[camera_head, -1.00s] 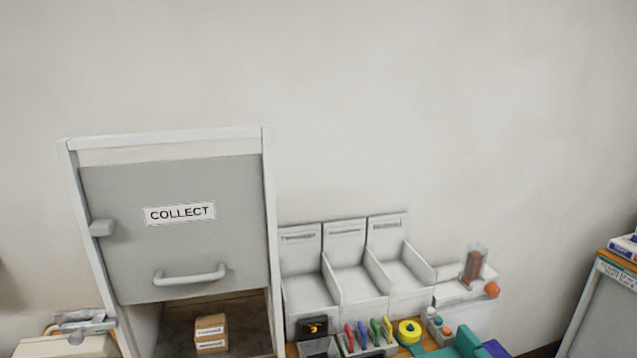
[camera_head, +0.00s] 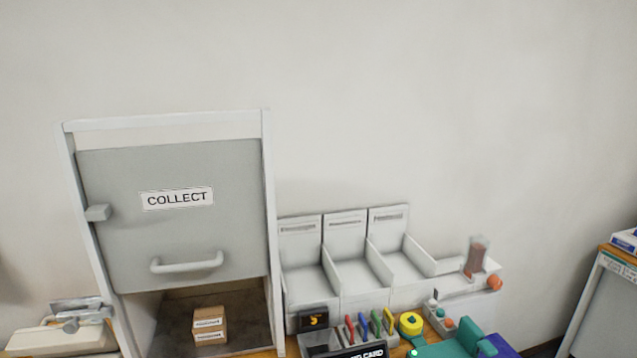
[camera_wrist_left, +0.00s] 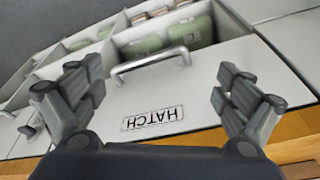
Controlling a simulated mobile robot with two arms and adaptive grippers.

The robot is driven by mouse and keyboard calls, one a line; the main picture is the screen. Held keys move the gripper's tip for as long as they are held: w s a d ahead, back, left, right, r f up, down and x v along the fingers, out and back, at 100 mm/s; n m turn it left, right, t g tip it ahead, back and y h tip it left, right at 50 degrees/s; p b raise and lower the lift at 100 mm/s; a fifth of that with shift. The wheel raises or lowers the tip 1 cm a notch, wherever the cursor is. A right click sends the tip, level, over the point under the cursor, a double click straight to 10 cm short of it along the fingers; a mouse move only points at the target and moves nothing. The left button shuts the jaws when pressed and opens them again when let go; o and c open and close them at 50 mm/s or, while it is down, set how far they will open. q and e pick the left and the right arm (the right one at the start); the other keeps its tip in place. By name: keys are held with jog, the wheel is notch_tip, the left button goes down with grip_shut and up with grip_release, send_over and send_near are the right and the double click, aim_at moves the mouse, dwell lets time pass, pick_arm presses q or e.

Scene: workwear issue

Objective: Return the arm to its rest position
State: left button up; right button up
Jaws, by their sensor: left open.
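My left gripper (camera_wrist_left: 153,98) shows in the left wrist view with its fingers spread wide and nothing between them. Beyond it is a white panel labelled HATCH (camera_wrist_left: 200,78) with a metal handle (camera_wrist_left: 150,64), apart from the fingers as far as I can tell. Neither of my grippers shows in the head view. In the head view, a white cabinet has a grey COLLECT door (camera_head: 180,225) raised partway, and a small cardboard box (camera_head: 209,325) sits inside on the dark floor.
Empty grey bins (camera_head: 358,272) stand right of the cabinet. In front are several coloured pens (camera_head: 370,322), a yellow tape roll (camera_head: 410,323) and teal items (camera_head: 450,346). In the left wrist view, green rolls (camera_wrist_left: 150,43) lie in compartments behind the panel.

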pick_arm(q)
notch_tip(320, 180, down, 16)
jog(key=s+b, duration=0.3)
jog(key=s+a+f+g+b, duration=0.1)
jog(key=s+f+b, duration=0.2)
jog(key=s+f, duration=0.5)
jog(key=s+a+f+g+b, duration=0.1)
jog(key=s+f+b, duration=0.3)
jog(key=s+f, duration=0.5)
notch_tip(320, 180, down, 8)
jog(key=shift+a+r, duration=0.1)
jog(key=shift+a, duration=0.55)
jog(key=shift+s, duration=0.1)
